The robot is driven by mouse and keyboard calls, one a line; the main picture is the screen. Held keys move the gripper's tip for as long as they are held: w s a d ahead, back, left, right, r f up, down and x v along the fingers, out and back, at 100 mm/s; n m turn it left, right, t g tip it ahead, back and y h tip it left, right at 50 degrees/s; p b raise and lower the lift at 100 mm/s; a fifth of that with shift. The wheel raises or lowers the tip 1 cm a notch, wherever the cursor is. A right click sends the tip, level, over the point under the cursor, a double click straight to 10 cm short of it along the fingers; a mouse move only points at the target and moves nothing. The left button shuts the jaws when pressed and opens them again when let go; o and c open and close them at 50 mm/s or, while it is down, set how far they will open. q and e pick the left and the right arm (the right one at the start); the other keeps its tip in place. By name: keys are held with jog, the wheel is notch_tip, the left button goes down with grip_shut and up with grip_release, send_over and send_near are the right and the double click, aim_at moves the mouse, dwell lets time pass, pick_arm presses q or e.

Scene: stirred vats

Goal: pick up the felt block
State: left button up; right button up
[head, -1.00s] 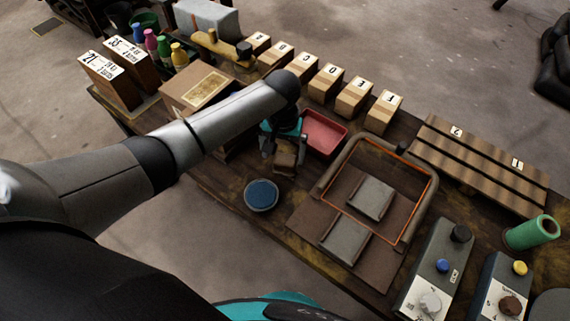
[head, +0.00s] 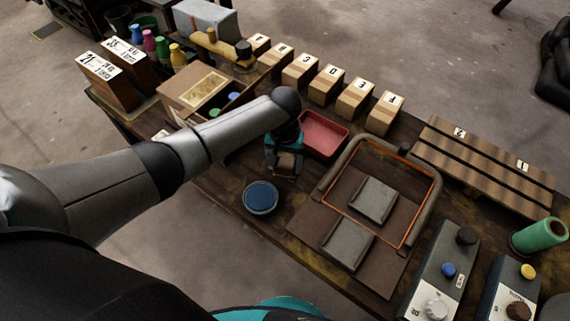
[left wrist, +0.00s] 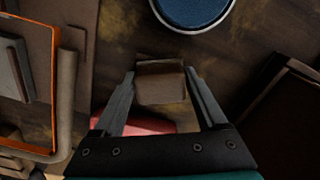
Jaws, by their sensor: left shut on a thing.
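The felt block, a small brown block (left wrist: 160,82), is between the two fingers of my left gripper (left wrist: 158,84) in the left wrist view. My left gripper is shut on it, with the dark fingers along its two sides. In the head view the left gripper (head: 284,164) is over the dark wooden table, between the red tray and the round blue pad. The block's underside is hidden, so I cannot tell whether it touches the table. My right gripper is not in view.
A red tray (head: 323,134) lies just behind the gripper, and a round blue pad (head: 261,197) in front. A frame with an orange edge (head: 433,190) and grey pads stands to the right. A brown box (head: 187,87) is at the left.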

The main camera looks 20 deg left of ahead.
aim_at(285, 162)
pick_arm(q)
jog(key=c, duration=0.7)
notch_tip(285, 162, up, 20)
jog(key=p, duration=0.6)
jog(key=shift+c, duration=0.2)
jog(key=o, duration=0.9)
jog(key=c, duration=0.5)
